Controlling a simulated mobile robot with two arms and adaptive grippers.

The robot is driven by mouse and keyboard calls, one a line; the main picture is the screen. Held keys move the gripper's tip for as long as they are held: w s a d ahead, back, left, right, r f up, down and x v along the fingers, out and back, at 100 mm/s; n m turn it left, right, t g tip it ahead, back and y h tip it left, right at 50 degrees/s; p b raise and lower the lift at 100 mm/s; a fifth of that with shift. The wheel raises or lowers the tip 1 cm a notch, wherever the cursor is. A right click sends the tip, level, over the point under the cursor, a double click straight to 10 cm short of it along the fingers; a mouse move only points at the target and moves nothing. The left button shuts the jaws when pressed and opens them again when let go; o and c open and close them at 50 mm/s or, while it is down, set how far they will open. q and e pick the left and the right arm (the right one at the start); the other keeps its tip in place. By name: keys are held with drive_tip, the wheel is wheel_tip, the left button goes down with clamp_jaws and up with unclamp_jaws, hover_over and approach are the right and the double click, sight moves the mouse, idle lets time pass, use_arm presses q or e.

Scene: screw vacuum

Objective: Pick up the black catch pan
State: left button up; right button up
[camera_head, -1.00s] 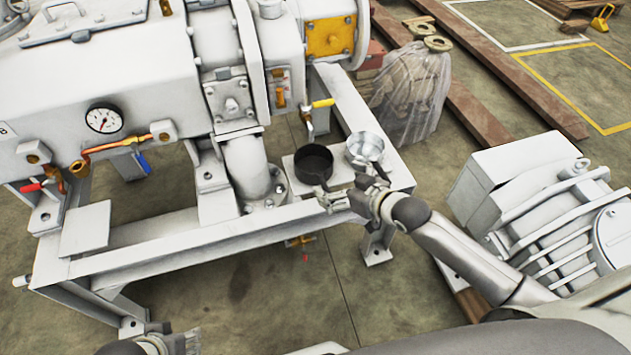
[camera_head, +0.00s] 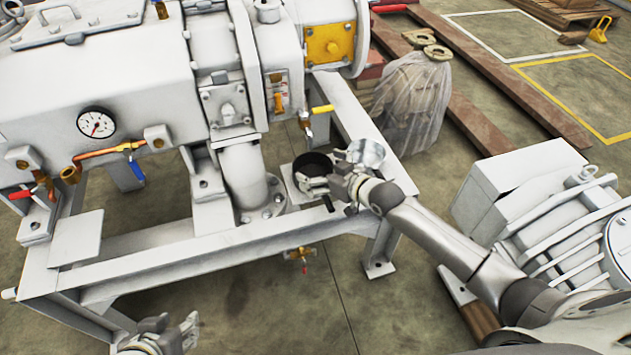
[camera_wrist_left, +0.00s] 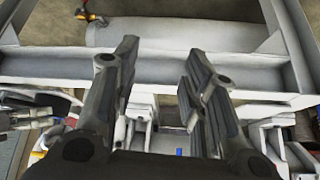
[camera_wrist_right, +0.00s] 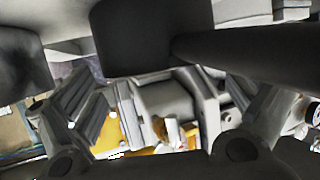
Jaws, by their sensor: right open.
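The black catch pan (camera_head: 313,162) sits on a small plate on the white frame in the head view, partly hidden by my right gripper. My right gripper (camera_head: 314,187) is at the near side of the pan, with its fingers open. In the right wrist view, a dark round body (camera_wrist_right: 150,38), seemingly the pan with its handle, shows at the top, above the open fingers. Whether they touch it I cannot tell. My left gripper (camera_head: 172,335) is low at the bottom left of the head view. Its fingers stand apart and empty in the left wrist view (camera_wrist_left: 160,75).
A yellow-handled valve (camera_head: 320,109) is behind the pans. The frame's front beam (camera_head: 230,240) lies below.

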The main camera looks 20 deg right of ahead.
sight(312, 164)
drive_tip(key=shift+b+x, duration=0.35)
drive_tip(key=shift+x, duration=0.75)
drive_tip(key=shift+w+a, duration=0.1)
drive_tip(key=shift+w, duration=0.15)
use_arm(q)
drive_tip(key=w+r+t, duration=0.1)
drive_tip(key=w+d+r+t, duration=0.1)
drive_tip(key=w, duration=0.3)
drive_tip(key=shift+d+r+t+h, duration=0.35)
drive_tip(key=shift+r+t+h, duration=0.05)
use_arm(e)
drive_tip(key=shift+c, duration=0.3)
drive_tip(key=c, duration=0.7)
